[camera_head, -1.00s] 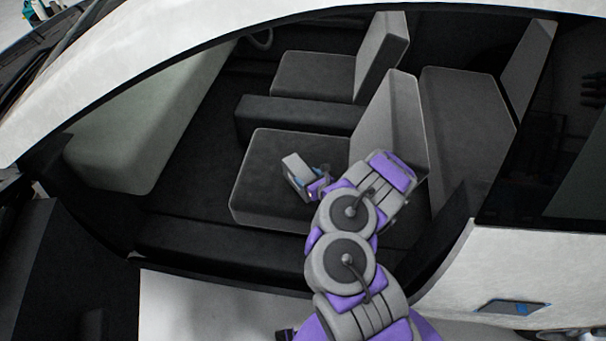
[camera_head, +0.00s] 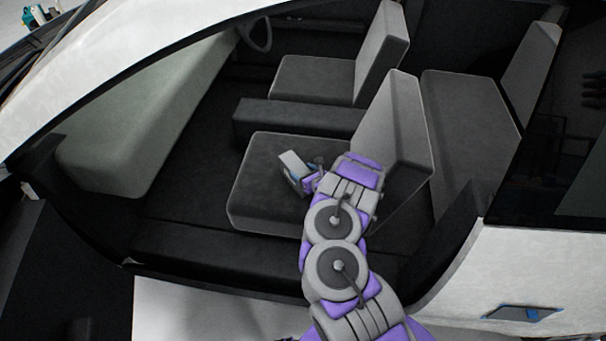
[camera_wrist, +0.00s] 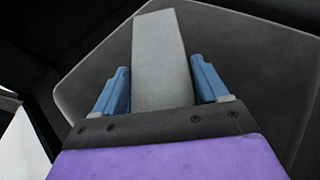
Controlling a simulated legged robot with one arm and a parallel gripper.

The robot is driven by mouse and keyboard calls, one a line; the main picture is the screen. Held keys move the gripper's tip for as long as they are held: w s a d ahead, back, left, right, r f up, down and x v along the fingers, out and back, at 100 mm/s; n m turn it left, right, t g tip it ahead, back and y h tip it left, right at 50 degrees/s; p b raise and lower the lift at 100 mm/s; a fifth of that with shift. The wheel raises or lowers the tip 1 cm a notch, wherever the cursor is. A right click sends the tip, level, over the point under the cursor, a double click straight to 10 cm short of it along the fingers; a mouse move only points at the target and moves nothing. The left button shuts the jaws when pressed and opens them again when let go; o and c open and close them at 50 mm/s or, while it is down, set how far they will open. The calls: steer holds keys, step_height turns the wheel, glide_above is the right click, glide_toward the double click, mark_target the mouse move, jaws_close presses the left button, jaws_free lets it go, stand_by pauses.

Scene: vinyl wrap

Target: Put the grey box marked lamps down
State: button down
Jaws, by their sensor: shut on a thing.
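The grey box (camera_head: 294,164) is over the near front seat cushion (camera_head: 257,185) inside the car. In the wrist view the box (camera_wrist: 160,60) sits between the two blue fingers of my gripper (camera_wrist: 160,88), with its far end reaching past the fingertips. My gripper (camera_head: 303,180) is shut on it, and my arm reaches in from the bottom of the head view. I cannot tell whether the box touches the cushion or hangs just above it. No lamps marking is readable on the faces I see.
The near seat's backrest (camera_head: 393,128) rises just right of my arm. The centre console (camera_head: 298,118) and the far seat (camera_head: 312,78) lie beyond. The door sill (camera_head: 220,312) runs below. The cushion left of the box is clear.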

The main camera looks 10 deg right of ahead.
jaws_free()
